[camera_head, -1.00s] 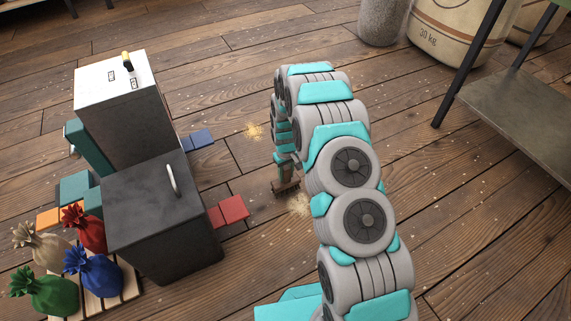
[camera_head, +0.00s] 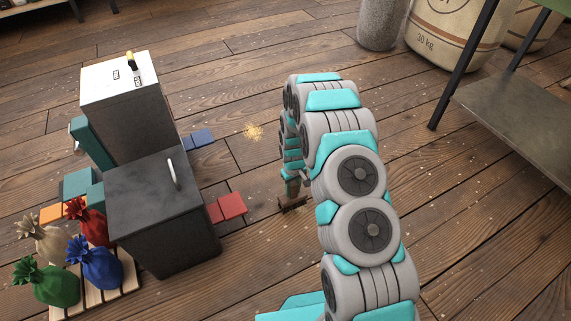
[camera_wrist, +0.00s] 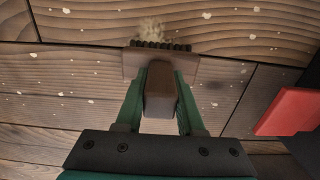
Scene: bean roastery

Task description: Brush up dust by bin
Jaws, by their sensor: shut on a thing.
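My gripper (camera_wrist: 160,84) is shut on a wooden brush (camera_wrist: 199,70), its brown handle between the green fingers. In the wrist view the dark bristles are at the floor, against a small tan dust patch (camera_wrist: 151,28). In the head view the brush (camera_head: 292,202) is low at the floor, partly behind my arm.
A red pad (camera_head: 232,205) lies by the front bin and a blue pad (camera_head: 203,137) by the rear bin. Several colourful sacks (camera_head: 100,262) sit on a slatted pallet at lower left. A metal rack (camera_head: 520,115) and large sacks (camera_head: 448,32) stand at right. The middle floor is open.

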